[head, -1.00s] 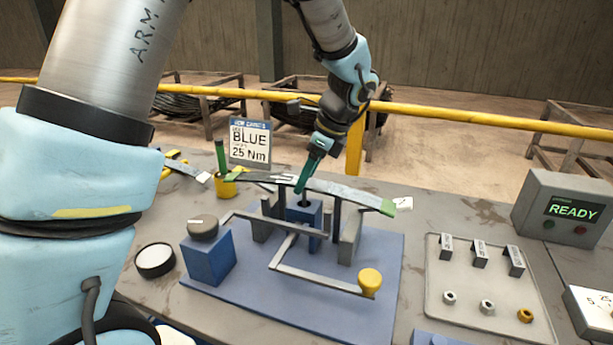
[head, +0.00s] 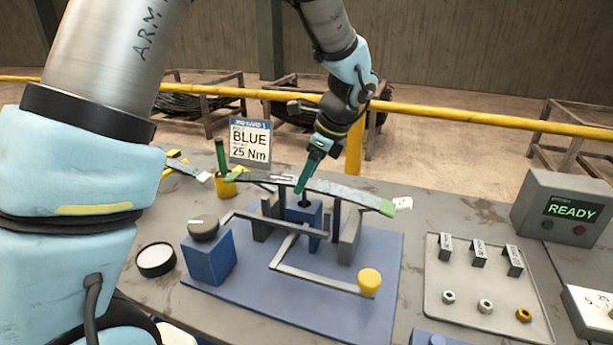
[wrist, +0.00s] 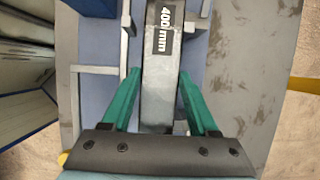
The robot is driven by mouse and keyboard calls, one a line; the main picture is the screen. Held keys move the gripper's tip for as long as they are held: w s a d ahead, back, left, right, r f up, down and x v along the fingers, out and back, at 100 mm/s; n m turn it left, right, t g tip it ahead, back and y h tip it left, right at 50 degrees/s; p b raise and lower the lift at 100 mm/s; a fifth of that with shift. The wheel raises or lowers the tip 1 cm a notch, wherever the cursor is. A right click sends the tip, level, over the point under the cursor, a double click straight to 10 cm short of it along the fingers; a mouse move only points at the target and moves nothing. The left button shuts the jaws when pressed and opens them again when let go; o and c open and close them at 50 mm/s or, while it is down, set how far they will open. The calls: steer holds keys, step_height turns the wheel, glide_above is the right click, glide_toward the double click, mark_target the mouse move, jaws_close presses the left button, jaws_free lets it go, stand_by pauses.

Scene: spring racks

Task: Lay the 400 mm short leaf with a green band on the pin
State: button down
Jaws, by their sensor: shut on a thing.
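The grey leaf (head: 345,191) has green at its right end and spans the blue fixture in the head view. Its 400 mm label (wrist: 165,28) shows in the wrist view. My gripper (head: 301,188) is shut on the leaf near its middle, and its green fingers (wrist: 158,82) lie along both sides of it. A dark pin (head: 305,202) stands on a blue block (head: 304,216) below the leaf's middle. I cannot tell whether the leaf touches the pin or rests on the dark uprights (head: 336,218).
A crank with a yellow knob (head: 369,281) projects at the fixture's front. A blue block with a grey dial (head: 203,227) stands left. A tray (head: 475,301) of clips and nuts lies right, near a READY box (head: 565,215). A card (head: 250,142) reads BLUE, 25 Nm.

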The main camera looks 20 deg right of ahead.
mark_target(311, 183)
steer(key=shift+f+b, duration=0.95)
steer(key=shift+f, duration=1.1)
stand_by(0.8)
jaws_free()
steer(key=shift+f, duration=0.1)
stand_by(0.4)
step_height(311, 183, up, 7)
steer(key=p, duration=0.6)
stand_by(0.4)
stand_by(0.6)
